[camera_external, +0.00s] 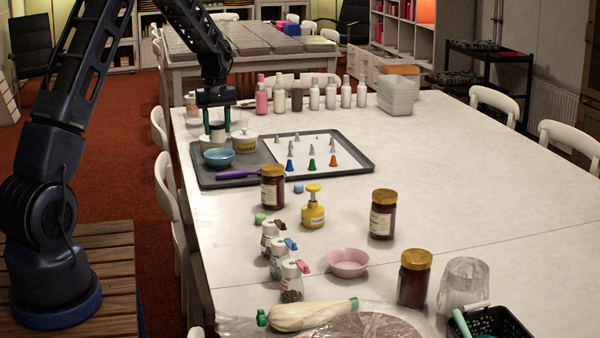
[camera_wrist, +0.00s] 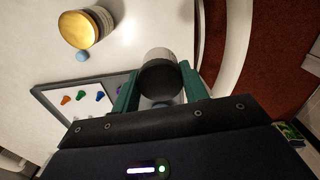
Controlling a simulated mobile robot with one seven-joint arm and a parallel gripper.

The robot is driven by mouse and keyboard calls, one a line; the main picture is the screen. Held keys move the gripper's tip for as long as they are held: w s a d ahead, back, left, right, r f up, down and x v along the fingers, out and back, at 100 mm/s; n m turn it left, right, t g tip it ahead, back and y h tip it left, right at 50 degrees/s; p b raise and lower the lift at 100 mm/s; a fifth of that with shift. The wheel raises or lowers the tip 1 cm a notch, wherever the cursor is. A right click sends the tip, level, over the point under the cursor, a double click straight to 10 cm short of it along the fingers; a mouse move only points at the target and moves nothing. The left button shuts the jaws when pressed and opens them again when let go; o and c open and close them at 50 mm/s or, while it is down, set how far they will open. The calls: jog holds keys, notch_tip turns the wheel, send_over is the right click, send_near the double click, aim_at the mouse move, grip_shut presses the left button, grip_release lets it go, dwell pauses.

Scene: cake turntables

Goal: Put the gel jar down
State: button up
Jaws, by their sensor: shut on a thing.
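The gel jar, a small pale jar with a dark end, sits between the green fingers of my gripper (camera_wrist: 160,88) in the wrist view; its dark end (camera_wrist: 160,80) faces the camera. In the external view my gripper (camera_external: 217,120) is shut on the jar (camera_external: 217,132) at the left end of the table, over the dark grey tray (camera_external: 200,178). The jar looks upright just behind the blue bowl (camera_external: 218,158). Its lower part is partly hidden, so I cannot tell whether it touches anything below.
A white tub with a yellow label (camera_external: 245,143) stands close right of the jar. A purple-handled tool (camera_external: 238,174) lies in front. A white mat with coloured piping tips (camera_external: 322,146) is to the right. Several bottles (camera_external: 314,97) stand behind; gold-lidded jars (camera_external: 272,187) stand nearer.

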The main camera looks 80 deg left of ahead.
jog(key=w+d, duration=1.2)
jog(key=d, duration=0.3)
jog(key=w+d, duration=1.1)
jog(key=d, duration=0.5)
jog(key=shift+m, duration=0.4)
notch_tip(320, 180, down, 20)
jog(key=shift+a+r, duration=0.1)
jog(key=shift+a, duration=0.05)
jog(key=o, duration=0.8)
jog(key=shift+o, duration=1.1)
